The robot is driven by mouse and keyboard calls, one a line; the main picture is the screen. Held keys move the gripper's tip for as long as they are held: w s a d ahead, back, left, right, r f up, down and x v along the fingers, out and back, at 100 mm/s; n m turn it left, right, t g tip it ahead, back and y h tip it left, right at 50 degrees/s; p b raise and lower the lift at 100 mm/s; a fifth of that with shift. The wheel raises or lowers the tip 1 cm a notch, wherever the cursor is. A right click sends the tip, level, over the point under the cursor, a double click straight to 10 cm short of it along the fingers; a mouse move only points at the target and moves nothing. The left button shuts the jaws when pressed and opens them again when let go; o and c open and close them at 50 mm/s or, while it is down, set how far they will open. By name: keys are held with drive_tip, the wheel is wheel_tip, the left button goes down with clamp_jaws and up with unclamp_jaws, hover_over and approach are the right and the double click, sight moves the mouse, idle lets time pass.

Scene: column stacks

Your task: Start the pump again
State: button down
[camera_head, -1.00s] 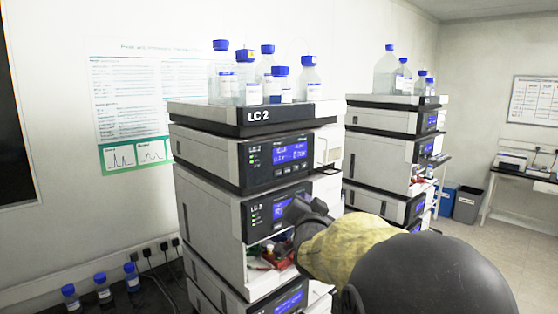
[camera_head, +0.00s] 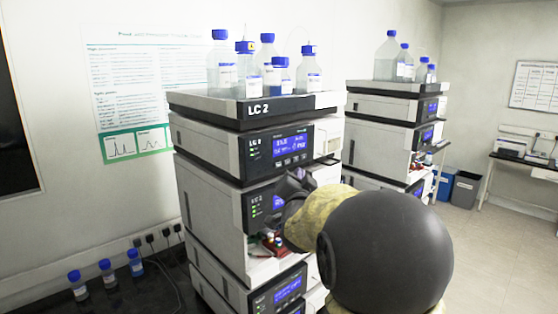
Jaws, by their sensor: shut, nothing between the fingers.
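The near instrument stack, labelled LC 2 (camera_head: 258,111), stands in the middle of the view. Its upper module (camera_head: 205,148) has a lit blue display (camera_head: 289,148) with a row of small buttons below it. The module below (camera_head: 205,203) has another lit blue display (camera_head: 258,203), partly covered by my gripper. A third lit display (camera_head: 288,288) shows lower down. I cannot read the displays clearly or tell which module is the pump. My gripper (camera_head: 284,192) is shut and empty at the front of the second module; whether it touches the panel is unclear.
Blue-capped bottles (camera_head: 222,68) stand on the stack's top tray (camera_head: 205,106). A second stack (camera_head: 378,138) stands behind to the right. Small blue-capped bottles (camera_head: 107,275) stand on the dark bench at lower left. Bins (camera_head: 465,188) and open floor lie at right.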

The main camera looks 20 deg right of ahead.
sight(278, 165)
drive_tip(key=shift+w+a+p, duration=0.1)
drive_tip(key=shift+w+a, duration=0.15)
drive_tip(key=shift+w, duration=0.5)
drive_tip(key=shift+w+a+p, duration=0.15)
drive_tip(key=shift+w+a, duration=0.15)
drive_tip(key=shift+w, duration=0.45)
drive_tip(key=shift+w+a+p, duration=0.1)
drive_tip(key=shift+w+a, duration=0.15)
drive_tip(key=shift+w, duration=0.5)
drive_tip(key=shift+w+f, duration=0.1)
drive_tip(key=shift+w, duration=0.05)
drive_tip(key=shift+a, duration=0.25)
drive_tip(key=shift+b, duration=0.3)
drive_tip(key=shift+w+d, duration=0.1)
drive_tip(key=shift+w, duration=0.05)
